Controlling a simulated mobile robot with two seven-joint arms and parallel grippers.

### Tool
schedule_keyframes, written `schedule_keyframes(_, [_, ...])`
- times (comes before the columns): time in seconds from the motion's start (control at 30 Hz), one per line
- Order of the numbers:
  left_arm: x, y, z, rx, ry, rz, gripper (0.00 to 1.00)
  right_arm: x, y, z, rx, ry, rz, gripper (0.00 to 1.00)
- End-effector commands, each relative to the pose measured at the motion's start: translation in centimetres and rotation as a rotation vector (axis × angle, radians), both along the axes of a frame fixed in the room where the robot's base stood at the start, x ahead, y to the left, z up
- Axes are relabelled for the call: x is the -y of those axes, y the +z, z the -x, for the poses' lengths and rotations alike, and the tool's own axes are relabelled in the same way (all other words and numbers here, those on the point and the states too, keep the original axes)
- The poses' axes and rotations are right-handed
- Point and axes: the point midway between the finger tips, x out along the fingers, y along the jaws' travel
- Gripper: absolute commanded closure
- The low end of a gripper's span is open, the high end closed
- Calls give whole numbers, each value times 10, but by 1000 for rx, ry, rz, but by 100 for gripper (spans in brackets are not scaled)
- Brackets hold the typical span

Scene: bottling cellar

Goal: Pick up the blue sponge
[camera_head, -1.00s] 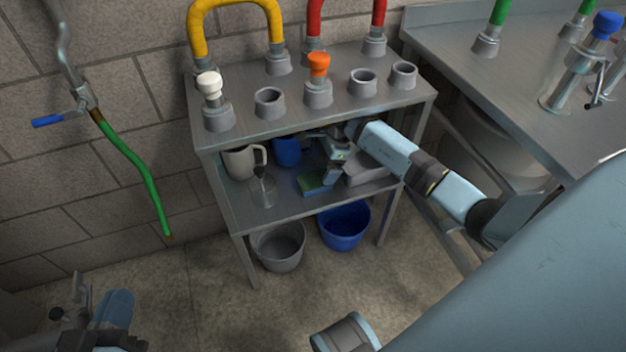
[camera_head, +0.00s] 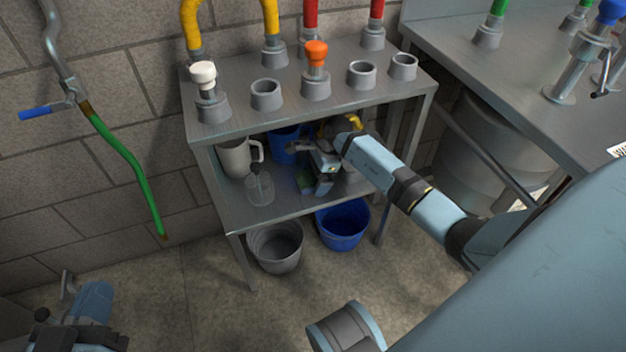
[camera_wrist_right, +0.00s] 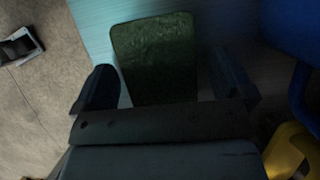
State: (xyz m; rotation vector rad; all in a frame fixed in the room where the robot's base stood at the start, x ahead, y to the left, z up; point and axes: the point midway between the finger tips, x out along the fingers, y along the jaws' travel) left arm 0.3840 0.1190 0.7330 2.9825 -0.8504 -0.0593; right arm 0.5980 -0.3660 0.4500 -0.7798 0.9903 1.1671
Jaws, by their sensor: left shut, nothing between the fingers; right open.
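The sponge (camera_head: 304,181) lies on the lower shelf of the steel rack, mostly hidden by my right gripper in the head view. In the right wrist view the sponge (camera_wrist_right: 155,50) shows a dark green upper face; I cannot make out its blue there. My right gripper (camera_wrist_right: 163,78) is open, with one finger at each side of the sponge's near part; whether they touch it is too dark to tell. My left gripper (camera_head: 67,287) is shut and empty, low at the far left, well away from the rack.
A grey jug (camera_head: 234,158) and a clear glass (camera_head: 259,188) stand left on the lower shelf (camera_head: 278,208). A blue vessel (camera_head: 284,146) and a yellow item (camera_head: 354,123) are close to my right gripper. The rack's top (camera_head: 235,122) overhangs it. Grey (camera_head: 276,247) and blue (camera_head: 343,222) buckets stand below.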

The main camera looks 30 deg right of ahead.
Motion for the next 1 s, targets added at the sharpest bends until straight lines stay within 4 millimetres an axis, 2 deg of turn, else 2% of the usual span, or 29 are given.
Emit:
schedule_keyframes(0.1, [0,-2,0,-1,0,0,100,0,-2,0,0,0,2,1])
schedule_keyframes(0.13, [0,-2,0,-1,0,0,100,0,-2,0,0,0,1,6])
schedule_keyframes(0.33, [0,-2,0,-4,0,0,100,0,-2,0,0,0,0,52])
schedule_keyframes(0.37, [0,-2,0,-4,0,0,100,0,-2,0,0,0,0,54])
schedule_keyframes(0.77, [0,-2,0,-4,1,0,100,-1,-1,0,0,0,-1,54])
schedule_keyframes(0.87, [0,0,0,-4,1,-1,100,-1,2,0,0,0,-3,54])
schedule_keyframes(1.0, [1,9,0,-21,-4,12,100,7,16,1,0,-4,4,54])
